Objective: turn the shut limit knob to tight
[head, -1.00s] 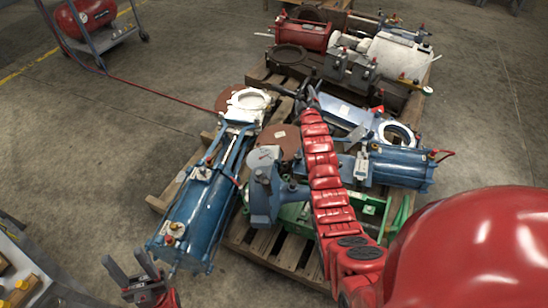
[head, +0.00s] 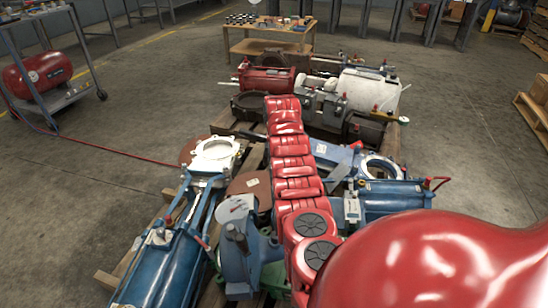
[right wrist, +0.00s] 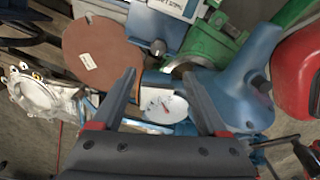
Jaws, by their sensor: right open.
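A round white dial face (right wrist: 163,107) with a red pointer shows between the fingers in the right wrist view. A pale round dial (head: 236,208) also shows beside the blue valve housing (head: 248,258) in the head view. I cannot tell a separate knob or read any tight marking. My right gripper (right wrist: 160,76) is open and empty, its two dark fingers apart, with the dial seen beyond and between them. Whether they touch anything is unclear. In the head view my red right arm hides that gripper. My left gripper is not in view.
Blue cylinders (head: 165,262) and (head: 395,200) lie on the wooden pallet, with a brown disc (right wrist: 103,53) and green parts (right wrist: 215,45) close by. A second loaded pallet stands behind. A red hose (head: 110,148) crosses open floor at left.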

